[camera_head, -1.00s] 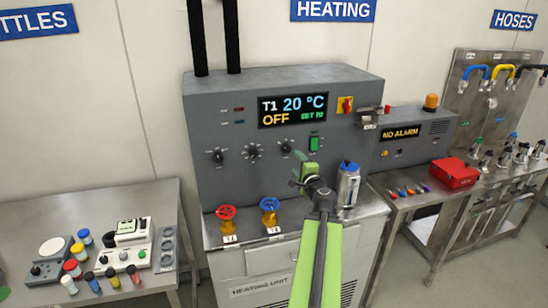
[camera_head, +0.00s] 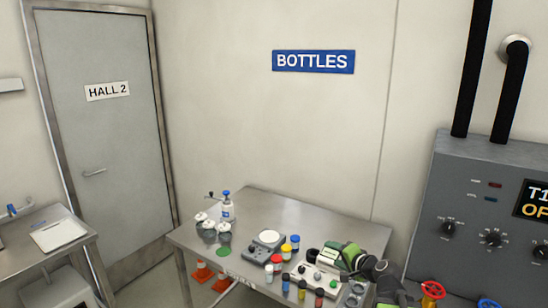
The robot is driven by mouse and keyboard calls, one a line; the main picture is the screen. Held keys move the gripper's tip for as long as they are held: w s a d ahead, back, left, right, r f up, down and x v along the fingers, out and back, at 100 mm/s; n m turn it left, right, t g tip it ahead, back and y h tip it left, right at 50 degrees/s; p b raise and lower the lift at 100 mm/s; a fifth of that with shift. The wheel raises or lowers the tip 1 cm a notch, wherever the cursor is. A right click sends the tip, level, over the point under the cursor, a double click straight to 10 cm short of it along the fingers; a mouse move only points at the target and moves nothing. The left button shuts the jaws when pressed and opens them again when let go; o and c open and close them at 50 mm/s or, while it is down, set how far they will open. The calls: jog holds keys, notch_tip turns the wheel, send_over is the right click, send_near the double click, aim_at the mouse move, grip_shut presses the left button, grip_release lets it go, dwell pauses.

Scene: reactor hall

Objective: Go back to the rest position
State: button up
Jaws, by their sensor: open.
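My gripper (camera_head: 352,257) is at the lower right of the head view, in front of the right end of the bottles table (camera_head: 290,208). Its green fingers show only partly, and the gap between them is hard to make out. It looks empty. My arm enters from the bottom edge.
The table holds a grey scale (camera_head: 264,247), several capped bottles, a white device (camera_head: 318,278) and a pump bottle (camera_head: 227,206). The heating unit (camera_head: 470,200) stands close at right, with a red valve wheel (camera_head: 432,290). Orange cones (camera_head: 202,272) stand under the table. A door (camera_head: 110,130) is at left.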

jog(key=s+a+f+n+g, duration=0.4)
jog(key=a+f, duration=0.1)
jog(key=a, duration=0.2)
jog(key=s+a+f+n+g, duration=0.3)
jog(key=s+a+f+n, duration=0.15)
jog(key=a, duration=0.35)
jog(key=s+d+f+n+g+h, duration=0.1)
jog(key=s+d+f+g+h, duration=0.3)
jog(key=s+d, duration=0.4)
jog(key=shift+s+d+f+n+g+h, duration=0.2)
jog(key=shift+s+n+g+h, duration=0.15)
jog(key=shift+s+g, duration=0.4)
